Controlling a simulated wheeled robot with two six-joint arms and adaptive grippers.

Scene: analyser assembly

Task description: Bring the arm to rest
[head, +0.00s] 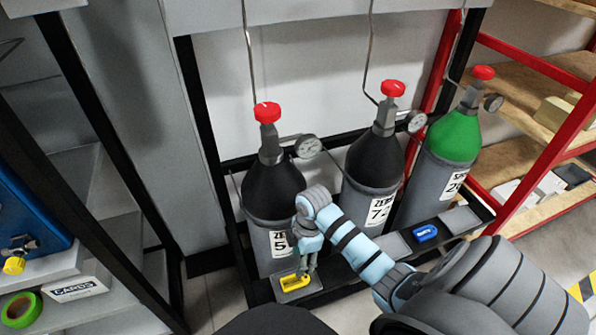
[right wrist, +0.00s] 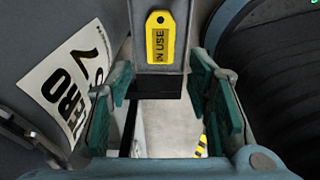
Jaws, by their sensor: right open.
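My right arm (head: 365,258) reaches in from the lower right. Its gripper (head: 303,266) is at the front of the left gas cylinder (head: 270,195), just above a yellow tag (head: 292,282) on a small grey plate of the rack. In the right wrist view the gripper (right wrist: 162,88) is open, with nothing between its fingers. The yellow tag (right wrist: 160,38) reads "IN USE" there and lies beyond the fingertips, apparently untouched. My left gripper is not in view.
Two more cylinders, a black-topped one (head: 373,155) and a green-topped one (head: 452,145), stand to the right in the black rack. A blue tag (head: 425,233) lies on the rack's front. A red-framed shelf (head: 550,150) is at right, and green tape (head: 20,309) at lower left.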

